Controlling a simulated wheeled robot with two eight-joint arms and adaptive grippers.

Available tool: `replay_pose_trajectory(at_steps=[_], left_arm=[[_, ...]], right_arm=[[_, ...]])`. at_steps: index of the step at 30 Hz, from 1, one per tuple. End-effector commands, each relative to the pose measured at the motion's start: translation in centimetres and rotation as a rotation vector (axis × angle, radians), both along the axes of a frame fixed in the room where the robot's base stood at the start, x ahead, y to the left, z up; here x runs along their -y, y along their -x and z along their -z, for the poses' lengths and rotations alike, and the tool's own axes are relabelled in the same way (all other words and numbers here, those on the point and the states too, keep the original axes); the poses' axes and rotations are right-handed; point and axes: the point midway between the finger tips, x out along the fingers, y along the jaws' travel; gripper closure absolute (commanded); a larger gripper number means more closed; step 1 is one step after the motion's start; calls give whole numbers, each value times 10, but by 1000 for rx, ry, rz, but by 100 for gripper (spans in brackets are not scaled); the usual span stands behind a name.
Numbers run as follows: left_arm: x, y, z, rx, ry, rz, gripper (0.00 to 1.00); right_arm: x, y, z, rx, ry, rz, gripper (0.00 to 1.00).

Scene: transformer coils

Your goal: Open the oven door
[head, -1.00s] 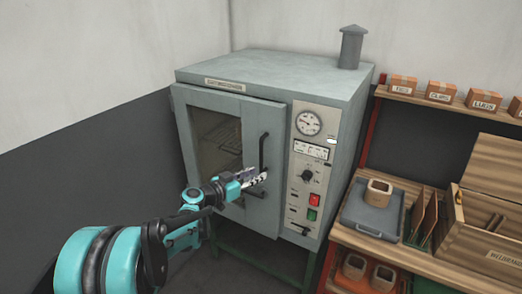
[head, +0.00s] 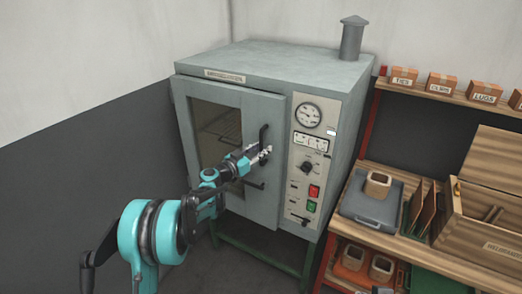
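The grey oven (head: 275,62) stands against the back wall. Its door (head: 258,110), with a dark glass window (head: 217,132), looks closed. A black vertical handle (head: 264,134) is on the door's right side, and a short dark bar (head: 253,184) shows lower down. My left gripper (head: 265,155) is at the lower part of the handle, its fingertips overlapping it in view. I cannot tell whether the fingers touch or close around it. My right gripper is not in view.
The oven's control panel (head: 308,165) with gauge, knob and buttons is just right of the door. A wooden shelf unit (head: 412,250) with a grey case (head: 372,214), coil pieces and a wooden crate (head: 470,215) stands at the right. The floor left of the oven looks clear.

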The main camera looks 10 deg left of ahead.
Motion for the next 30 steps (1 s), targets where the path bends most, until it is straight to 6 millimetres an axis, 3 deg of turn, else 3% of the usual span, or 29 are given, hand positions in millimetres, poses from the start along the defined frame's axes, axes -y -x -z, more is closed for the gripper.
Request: replay_pose_trajectory(at_steps=[5, 9, 10, 17, 22, 26, 30], left_arm=[[0, 0, 0, 0, 0, 0, 67], [0, 0, 0, 0, 0, 0, 99], [0, 0, 0, 0, 0, 0, 100], [-1, 1, 0, 0, 0, 2, 100], [-8, 14, 0, 0, 0, 27, 100], [-21, 37, 0, -1, 0, 77, 100], [-45, 75, 0, -1, 0, 167, 100]], right_arm=[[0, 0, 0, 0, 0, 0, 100], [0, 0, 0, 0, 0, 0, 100], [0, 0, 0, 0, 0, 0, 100], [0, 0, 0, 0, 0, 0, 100], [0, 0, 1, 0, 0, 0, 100], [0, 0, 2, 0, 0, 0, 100], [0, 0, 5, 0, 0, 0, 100]])
